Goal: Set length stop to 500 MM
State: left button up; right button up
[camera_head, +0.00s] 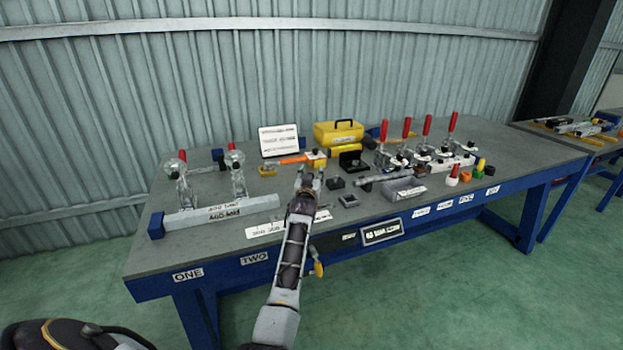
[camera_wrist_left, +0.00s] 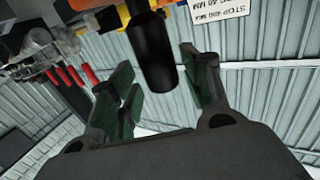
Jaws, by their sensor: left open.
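An orange bar with a yellow block (camera_head: 315,157) at its right end lies in the middle of the bench, and it may be the length stop. My left gripper (camera_head: 310,178) is at the near side of this block, fingers pointing away from me. In the left wrist view the gripper (camera_wrist_left: 157,75) is open. A black cylindrical handle (camera_wrist_left: 153,50) shows between and beyond its fingertips, with orange and yellow parts behind it. I cannot tell whether the fingers touch the handle. The stop's scale cannot be read. My right gripper is not in view.
A white sign (camera_head: 278,140) stands behind the bar; it also shows in the left wrist view (camera_wrist_left: 215,9). A yellow toolbox (camera_head: 338,133) is behind right. Red-handled clamps (camera_head: 428,125) stand to the right. A grey beam (camera_head: 222,212) with clamps lies left on the bench (camera_head: 145,262).

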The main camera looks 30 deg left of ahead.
pick_arm(q)
jog(key=shift+d+r, duration=0.1)
jog(key=shift+r, duration=4.25)
jog(key=shift+f, duration=0.1)
